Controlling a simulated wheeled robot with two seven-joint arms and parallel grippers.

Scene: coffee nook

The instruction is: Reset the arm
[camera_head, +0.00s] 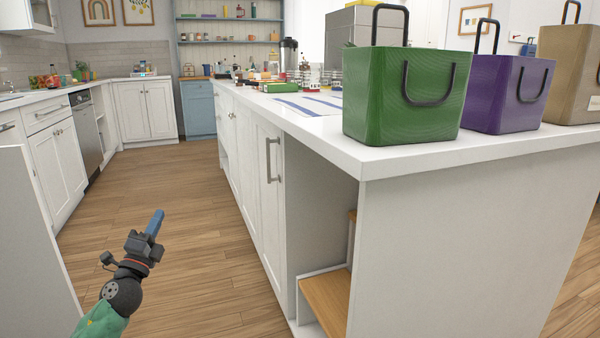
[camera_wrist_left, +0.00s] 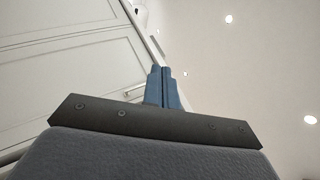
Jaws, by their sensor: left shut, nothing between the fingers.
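My left gripper (camera_head: 155,222) is in the lower left of the head view, over the wooden floor and to the left of the island. Its blue fingers are together and point up and away. In the left wrist view the blue fingers (camera_wrist_left: 162,88) are also shut, with nothing between them. Behind them are white panels on the left and a pale ceiling with round lights on the right. My right gripper does not show in either view.
The white island (camera_head: 460,200) fills the right, with a green bag (camera_head: 405,95), a purple bag (camera_head: 508,95) and a tan bag (camera_head: 568,75) near its edge. White cabinets (camera_head: 55,165) line the left. The wooden floor (camera_head: 180,190) between is clear.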

